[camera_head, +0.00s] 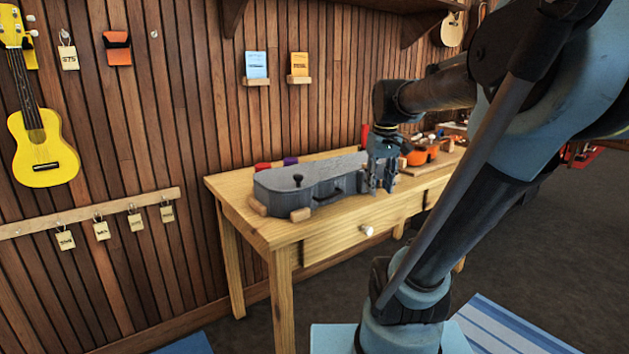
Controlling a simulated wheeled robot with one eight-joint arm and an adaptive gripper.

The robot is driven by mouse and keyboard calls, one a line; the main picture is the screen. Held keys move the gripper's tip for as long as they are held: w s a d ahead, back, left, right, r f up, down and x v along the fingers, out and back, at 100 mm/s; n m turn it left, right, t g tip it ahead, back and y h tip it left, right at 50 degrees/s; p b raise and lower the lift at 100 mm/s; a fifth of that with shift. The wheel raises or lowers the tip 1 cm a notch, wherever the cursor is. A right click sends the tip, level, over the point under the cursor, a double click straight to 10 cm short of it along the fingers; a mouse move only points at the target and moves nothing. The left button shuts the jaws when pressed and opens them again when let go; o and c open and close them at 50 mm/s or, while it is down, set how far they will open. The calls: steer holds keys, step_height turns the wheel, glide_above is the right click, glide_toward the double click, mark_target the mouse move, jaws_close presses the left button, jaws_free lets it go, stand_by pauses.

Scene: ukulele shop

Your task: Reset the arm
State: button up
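My gripper (382,184) hangs from my bent arm above the wooden workbench, with its fingers pointing down. Its two fingers show a gap between them, and nothing shows held there. It is at the right end of the grey ukulele-shaped form (298,192) on the bench and overlaps it in this view. I cannot tell whether they touch. My arm rises from the lower right and bends back toward the bench.
The wooden workbench (325,238) stands against the slatted wall. An orange ukulele (421,155) lies on its far right part. A yellow ukulele (42,148) hangs at left, above a tag rail (85,213). A shelf (385,5) juts out above. Open floor lies at right.

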steer(key=s+f+m+t, duration=0.1)
steer(key=s+f+m, duration=0.2)
steer(key=s+f, duration=1)
step_height(320, 180, down, 3)
steer(key=shift+s+f, duration=0.15)
steer(key=shift+s, duration=0.15)
